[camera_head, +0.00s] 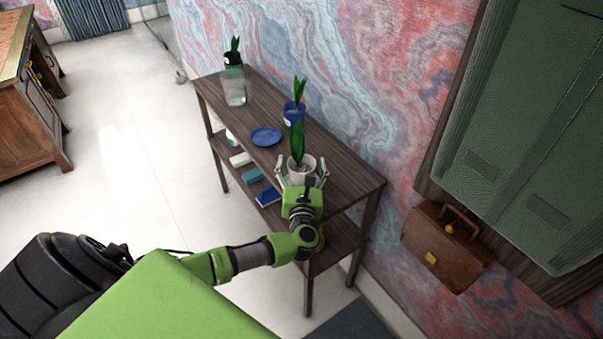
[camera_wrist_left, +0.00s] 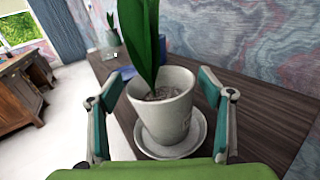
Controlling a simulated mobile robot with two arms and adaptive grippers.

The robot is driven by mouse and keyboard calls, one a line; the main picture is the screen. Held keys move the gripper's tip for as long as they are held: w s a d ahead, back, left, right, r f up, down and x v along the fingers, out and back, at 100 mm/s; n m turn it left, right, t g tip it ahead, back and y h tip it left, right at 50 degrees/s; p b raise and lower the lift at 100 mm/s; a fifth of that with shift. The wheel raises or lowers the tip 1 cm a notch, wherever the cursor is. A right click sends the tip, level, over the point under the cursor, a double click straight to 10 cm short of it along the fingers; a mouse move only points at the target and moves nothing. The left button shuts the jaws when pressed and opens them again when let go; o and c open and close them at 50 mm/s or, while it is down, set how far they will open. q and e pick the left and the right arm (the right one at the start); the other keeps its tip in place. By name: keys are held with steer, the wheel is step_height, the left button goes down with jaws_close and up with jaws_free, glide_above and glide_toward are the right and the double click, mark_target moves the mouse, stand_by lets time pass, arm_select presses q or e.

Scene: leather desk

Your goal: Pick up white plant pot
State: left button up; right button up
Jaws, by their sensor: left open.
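The white plant pot (camera_head: 302,163) stands upright on the dark wooden shelf table, with a green leafy plant rising from it. In the left wrist view the white pot (camera_wrist_left: 166,112) sits on a white saucer (camera_wrist_left: 196,140), with soil inside. My left gripper (camera_head: 302,176) is open at the near side of the pot. In the left wrist view the fingers of my left gripper (camera_wrist_left: 160,115) stand on either side of the pot, with a visible gap on each side. My right gripper does not show.
The wooden shelf table (camera_head: 345,178) also holds a blue plate (camera_head: 266,136), a blue pot (camera_head: 294,115) with a plant and a glass vase (camera_head: 234,90) farther back. Books (camera_head: 252,176) lie on its lower shelf. The wall runs close behind. A brown briefcase (camera_head: 445,250) is at the right.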

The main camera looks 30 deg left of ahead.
arm_select(q)
steer(key=shift+w+a, duration=0.15)
steer(key=c, duration=1.6)
steer(key=shift+r, duration=0.1)
steer(key=shift+c, duration=0.5)
steer(key=shift+r, duration=0.15)
